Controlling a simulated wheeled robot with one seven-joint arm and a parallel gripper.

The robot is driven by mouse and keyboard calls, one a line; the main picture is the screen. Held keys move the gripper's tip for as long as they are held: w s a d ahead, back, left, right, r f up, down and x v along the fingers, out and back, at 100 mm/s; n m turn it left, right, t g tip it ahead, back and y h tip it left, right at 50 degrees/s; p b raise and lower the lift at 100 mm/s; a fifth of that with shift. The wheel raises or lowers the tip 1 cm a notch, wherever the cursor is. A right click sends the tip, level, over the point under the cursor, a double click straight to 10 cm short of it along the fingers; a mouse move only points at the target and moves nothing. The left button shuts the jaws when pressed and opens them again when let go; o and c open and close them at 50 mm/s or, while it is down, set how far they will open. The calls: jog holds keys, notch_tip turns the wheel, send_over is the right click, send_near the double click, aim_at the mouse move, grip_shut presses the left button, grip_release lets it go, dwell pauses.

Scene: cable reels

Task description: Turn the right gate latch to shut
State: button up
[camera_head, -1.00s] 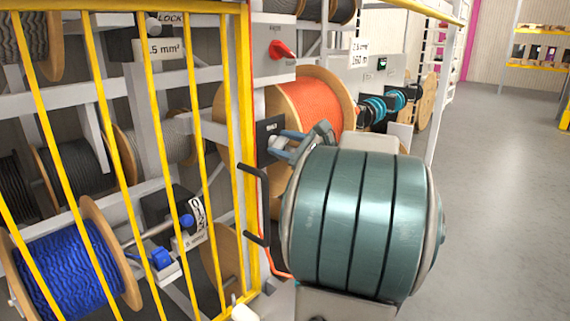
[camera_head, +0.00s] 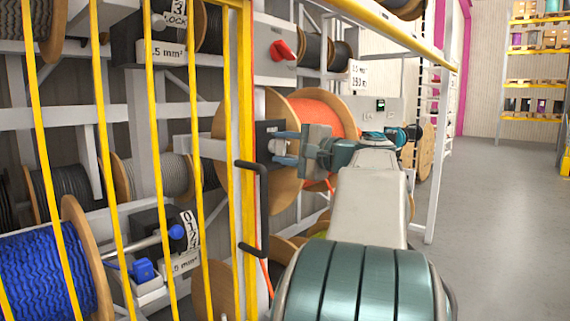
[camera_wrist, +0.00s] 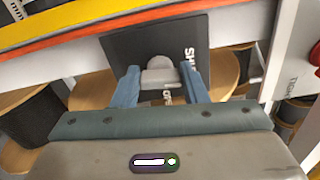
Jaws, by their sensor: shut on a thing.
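The right gate latch is a grey knob (camera_wrist: 158,72) on a dark plate (camera_wrist: 122,45) with white lettering; "SHU" can be read on its right side in the wrist view. In the head view the plate (camera_head: 266,130) sits just right of the yellow gate post, in front of the orange reel. My gripper (camera_wrist: 160,84) has one blue finger on each side of the knob and is shut on it. In the head view my gripper (camera_head: 286,148) reaches the plate from the right. The fingers hide part of the lettering.
The yellow barred gate (camera_head: 247,100) with a black handle (camera_head: 262,205) stands left of my arm. A red switch (camera_head: 282,50) is above the plate. The orange reel (camera_head: 322,110) is close behind my gripper. Grey floor (camera_head: 490,200) is clear on the right.

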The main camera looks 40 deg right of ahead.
jog(key=shift+f+n+b, duration=0.2)
jog(key=shift+n+b, duration=0.35)
jog(key=shift+n, duration=0.05)
jog(key=shift+r, duration=0.1)
jog(key=o, duration=1)
jog(key=shift+c, duration=0.2)
jog(key=shift+s, duration=0.1)
jog(key=v, duration=1.3)
jog(key=shift+s, duration=0.35)
